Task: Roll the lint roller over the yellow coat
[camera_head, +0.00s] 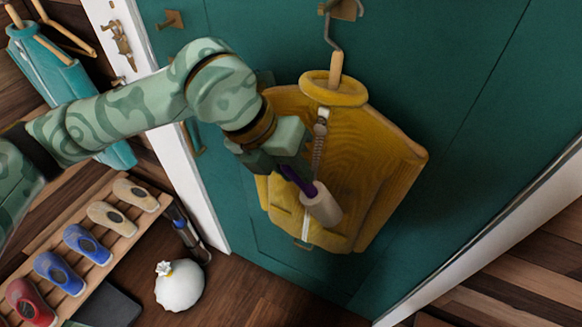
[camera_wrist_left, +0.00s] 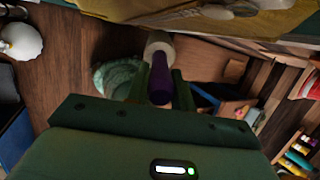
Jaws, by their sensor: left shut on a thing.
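The yellow coat (camera_head: 375,165) hangs on a hanger from a hook on the teal door in the head view. Its front zip faces me, and my left arm covers part of its left side. It also shows along the top of the left wrist view (camera_wrist_left: 160,8). My left gripper (camera_head: 290,168) is shut on the purple handle of the lint roller (camera_head: 322,205). The roller's pale head is in front of the coat's lower front; I cannot tell whether it touches. In the left wrist view, the roller (camera_wrist_left: 159,45) points away between the fingers (camera_wrist_left: 160,88). My right gripper is not in view.
The teal door (camera_head: 470,60) has a hook (camera_head: 172,20) at its upper left. A slatted shoe rack (camera_head: 120,235) with several shoes stands at the lower left. A teal garment (camera_head: 50,65) hangs at the far left.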

